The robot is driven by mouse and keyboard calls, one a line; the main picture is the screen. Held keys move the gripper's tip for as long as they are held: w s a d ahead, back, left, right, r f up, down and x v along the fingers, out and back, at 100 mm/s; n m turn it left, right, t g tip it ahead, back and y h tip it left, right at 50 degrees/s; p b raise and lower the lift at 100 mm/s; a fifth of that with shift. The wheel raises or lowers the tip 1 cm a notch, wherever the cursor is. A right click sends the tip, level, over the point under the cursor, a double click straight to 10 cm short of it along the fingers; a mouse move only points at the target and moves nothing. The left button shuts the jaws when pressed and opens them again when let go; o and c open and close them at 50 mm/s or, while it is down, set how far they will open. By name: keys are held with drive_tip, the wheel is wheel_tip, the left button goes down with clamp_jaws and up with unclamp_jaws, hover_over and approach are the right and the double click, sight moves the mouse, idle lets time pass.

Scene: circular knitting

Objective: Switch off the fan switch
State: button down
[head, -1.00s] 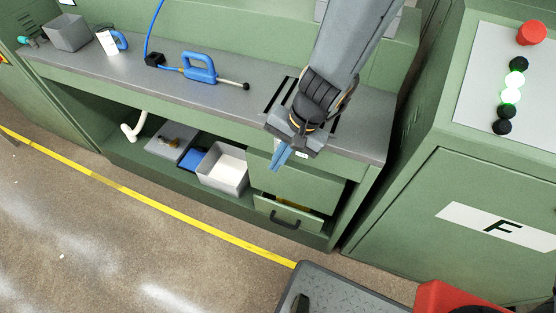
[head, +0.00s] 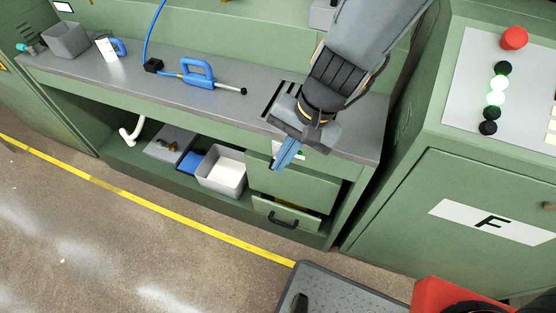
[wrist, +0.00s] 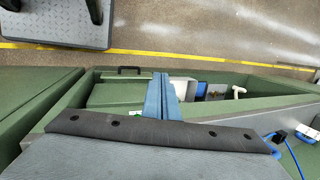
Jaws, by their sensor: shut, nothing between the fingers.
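My gripper (head: 284,162) has its blue fingers together, with nothing between them. It points down in front of the green workbench's front edge, above the drawers. The fingers also show in the wrist view (wrist: 161,85). A small white and green label or plate (head: 291,148) sits partly behind the fingers; it also shows beside them in the wrist view (wrist: 136,113). I cannot tell whether it is the fan switch. On the right machine, a light panel (head: 476,95) carries a red button (head: 514,38) and several black and lit white-green buttons (head: 496,98). None is marked as a fan switch.
The grey bench top (head: 225,104) holds a blue-handled tool (head: 197,73) and a grey bin (head: 66,40). Below are a grey box (head: 221,171) and a slightly open drawer (head: 286,212). The floor left is clear.

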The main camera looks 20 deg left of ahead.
drive_tip(key=shift+s+d+r, duration=0.3)
drive_tip(key=shift+s+r, duration=0.05)
drive_tip(key=shift+r, duration=0.35)
drive_tip(key=shift+s+d+r, duration=0.25)
drive_tip(key=shift+s+r, duration=0.05)
drive_tip(key=shift+r, duration=0.35)
